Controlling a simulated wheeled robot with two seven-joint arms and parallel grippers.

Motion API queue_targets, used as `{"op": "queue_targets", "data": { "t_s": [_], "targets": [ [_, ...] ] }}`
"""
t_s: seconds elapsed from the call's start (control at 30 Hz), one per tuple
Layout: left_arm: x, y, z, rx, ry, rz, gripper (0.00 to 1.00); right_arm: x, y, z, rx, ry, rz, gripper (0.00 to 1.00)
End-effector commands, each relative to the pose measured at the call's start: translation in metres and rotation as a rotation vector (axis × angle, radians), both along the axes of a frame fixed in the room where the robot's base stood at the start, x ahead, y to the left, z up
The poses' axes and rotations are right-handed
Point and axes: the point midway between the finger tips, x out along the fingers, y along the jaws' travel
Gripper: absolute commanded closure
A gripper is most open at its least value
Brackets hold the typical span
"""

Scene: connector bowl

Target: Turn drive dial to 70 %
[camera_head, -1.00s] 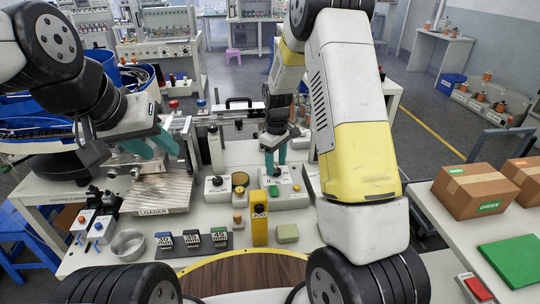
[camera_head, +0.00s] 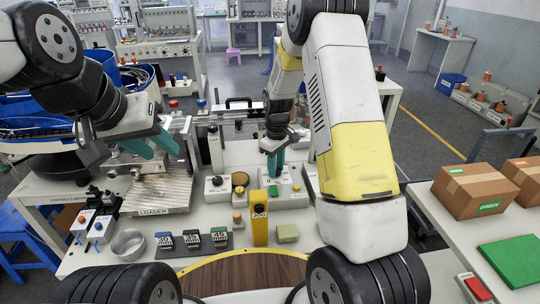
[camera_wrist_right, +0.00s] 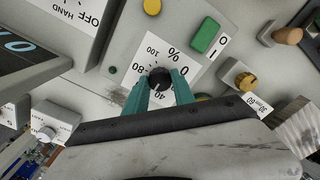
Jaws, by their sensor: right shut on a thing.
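The drive dial (camera_wrist_right: 158,80) is a small black round knob on a white scale plate in the right wrist view. The printed 0 %, 100, 80 and 40 show around it; I cannot clearly read its pointer. My right gripper (camera_wrist_right: 164,88) has its teal fingers on both sides of the knob, shut on it. In the head view my right gripper (camera_head: 272,168) reaches down to the grey control box (camera_head: 292,200), and its fingers hide the dial. My left gripper (camera_head: 160,150) is open and empty above the metal loader plate (camera_head: 155,193).
A green rocker switch (camera_wrist_right: 206,35) and a yellow knob (camera_wrist_right: 240,78) are close to the dial. A tall yellow block (camera_head: 259,225) stands in front of the box. Cardboard boxes (camera_head: 480,190) stand on the right table.

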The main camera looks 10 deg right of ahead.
Motion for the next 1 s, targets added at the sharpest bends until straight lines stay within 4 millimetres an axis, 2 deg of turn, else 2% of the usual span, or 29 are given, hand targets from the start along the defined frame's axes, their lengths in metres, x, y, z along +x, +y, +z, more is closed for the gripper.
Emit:
{"op": "queue_targets", "data": {
  "t_s": [0.27, 1.0],
  "targets": [
    [0.0, 0.0, 0.0, 0.0, 0.0, 0.0, 0.64, 0.0003, -0.0003, 0.0004, -0.001, -0.001, -0.125, 1.0],
    [0.0, 0.0, 0.0, 0.0, 0.0, 0.0, 0.64, 0.0004, 0.0001, 0.0005, 0.0, -0.001, -0.753, 1.0]
  ]
}}
